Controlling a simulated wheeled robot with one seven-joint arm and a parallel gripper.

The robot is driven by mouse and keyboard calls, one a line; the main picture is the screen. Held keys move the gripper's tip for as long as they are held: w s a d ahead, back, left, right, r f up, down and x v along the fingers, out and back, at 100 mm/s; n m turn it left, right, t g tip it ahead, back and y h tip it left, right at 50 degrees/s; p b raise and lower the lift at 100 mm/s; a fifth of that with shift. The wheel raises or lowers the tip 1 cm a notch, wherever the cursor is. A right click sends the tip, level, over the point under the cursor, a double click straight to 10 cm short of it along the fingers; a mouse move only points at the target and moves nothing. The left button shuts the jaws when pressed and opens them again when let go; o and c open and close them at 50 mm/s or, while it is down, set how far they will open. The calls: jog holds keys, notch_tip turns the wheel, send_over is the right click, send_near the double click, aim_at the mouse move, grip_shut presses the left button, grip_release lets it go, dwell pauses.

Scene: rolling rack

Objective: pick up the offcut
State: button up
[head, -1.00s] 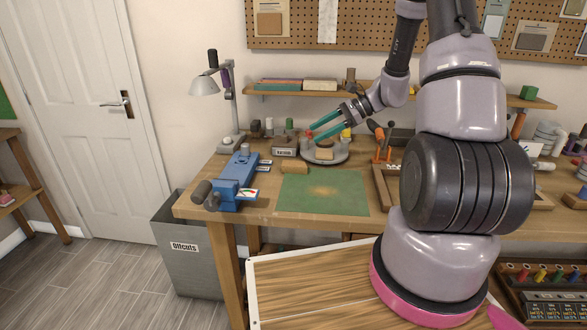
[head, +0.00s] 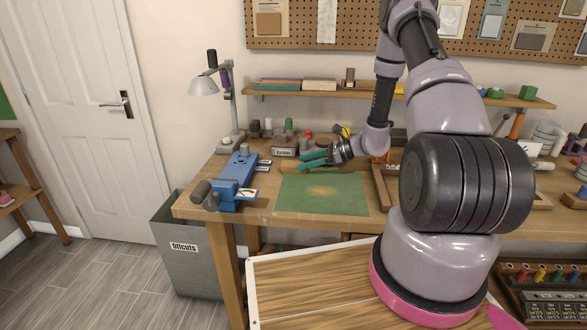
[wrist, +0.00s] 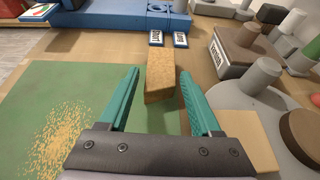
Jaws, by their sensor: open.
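The offcut looks to be the light-brown wooden block (head: 290,169) on the bench, at the back edge of the green mat (head: 325,197). In the wrist view this block (wrist: 159,72) points away from me, its near end between the teal fingers in the picture. My gripper (head: 304,161) is open and low over the bench, just beside and partly over the block in the head view. In the wrist view the open fingers (wrist: 158,78) have one on each side of the block, with gaps. I cannot tell whether they reach down to its height.
A blue vise (head: 236,180) stands at the left. A round grey tray (wrist: 258,98) with another wooden piece (wrist: 244,135) lies close to my right finger. A labelled box (head: 284,152) stands behind. A grey bin marked Offcuts (head: 185,262) stands on the floor.

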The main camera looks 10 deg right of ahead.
aim_at(295, 163)
jog(key=x, duration=0.4)
jog(key=shift+w+f, duration=0.1)
jog(key=shift+f, duration=0.1)
grip_shut()
